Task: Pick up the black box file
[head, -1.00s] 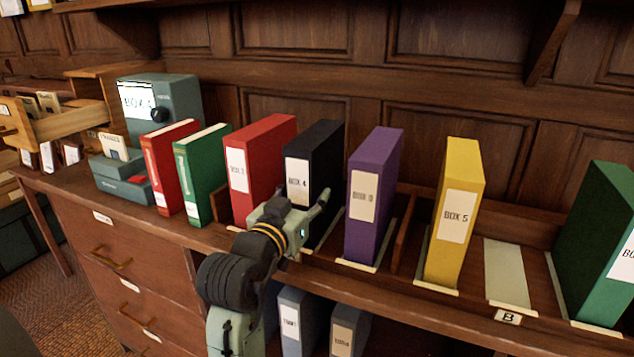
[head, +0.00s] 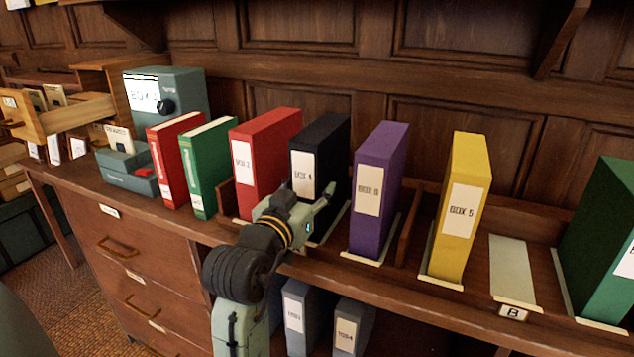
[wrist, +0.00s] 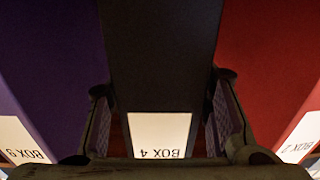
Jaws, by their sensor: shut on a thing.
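The black box file (head: 322,140), labelled BOX 4, stands upright on the shelf between the red box file (head: 266,140) and the purple box file (head: 381,155). My gripper (head: 308,205) is at its lower front and is shut on it, one finger on each side. In the wrist view the black box file (wrist: 158,55) fills the middle between the two fingers (wrist: 163,118), its label upside down. The arm hides part of its lower front in the head view.
The red and purple files stand close on both sides. Further right are a yellow file (head: 461,190), an empty slot (head: 513,268) and a green file (head: 600,240). Left are a green binder (head: 206,165), a red binder (head: 172,160) and a grey machine (head: 185,92). Wooden panelling stands behind.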

